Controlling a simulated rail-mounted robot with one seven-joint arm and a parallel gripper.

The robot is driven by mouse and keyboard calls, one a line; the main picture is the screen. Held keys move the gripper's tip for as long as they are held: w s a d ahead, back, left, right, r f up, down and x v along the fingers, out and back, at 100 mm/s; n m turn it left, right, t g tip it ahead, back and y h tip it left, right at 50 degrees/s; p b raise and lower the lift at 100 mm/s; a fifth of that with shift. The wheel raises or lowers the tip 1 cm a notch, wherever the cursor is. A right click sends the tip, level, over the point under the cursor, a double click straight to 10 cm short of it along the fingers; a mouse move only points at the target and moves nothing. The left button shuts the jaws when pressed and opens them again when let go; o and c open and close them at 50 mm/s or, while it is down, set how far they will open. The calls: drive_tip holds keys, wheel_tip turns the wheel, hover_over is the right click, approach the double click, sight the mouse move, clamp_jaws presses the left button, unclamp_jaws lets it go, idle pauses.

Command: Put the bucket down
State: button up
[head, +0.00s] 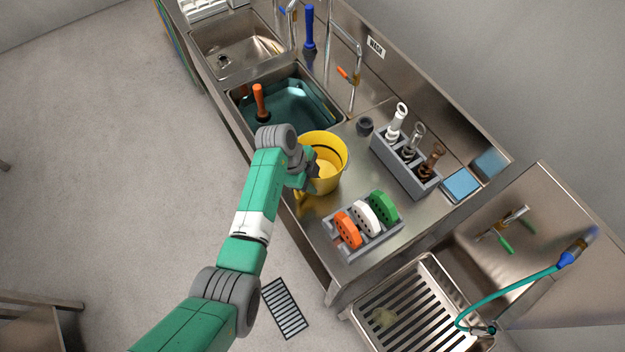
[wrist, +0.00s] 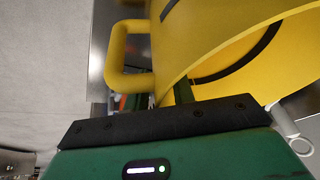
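The yellow bucket (head: 325,150) is over the steel counter (head: 330,215), just right of the water-filled basin. Its rim faces up in the head view; I cannot tell whether its base touches the counter. My gripper (head: 311,168) is at the bucket's near rim. In the wrist view the bucket (wrist: 215,40) fills the upper right, with its handle loop at left. My gripper (wrist: 166,97) has one dark green finger inside the bucket wall and appears shut on the rim. The fingertips are partly hidden.
The sink basin (head: 240,108) holds water and an orange-handled tool. A grey rack (head: 352,246) with orange, white and green brushes stands nearer right of the bucket.

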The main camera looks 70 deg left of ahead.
drive_tip(key=v, duration=1.2)
drive_tip(key=shift+r, duration=0.15)
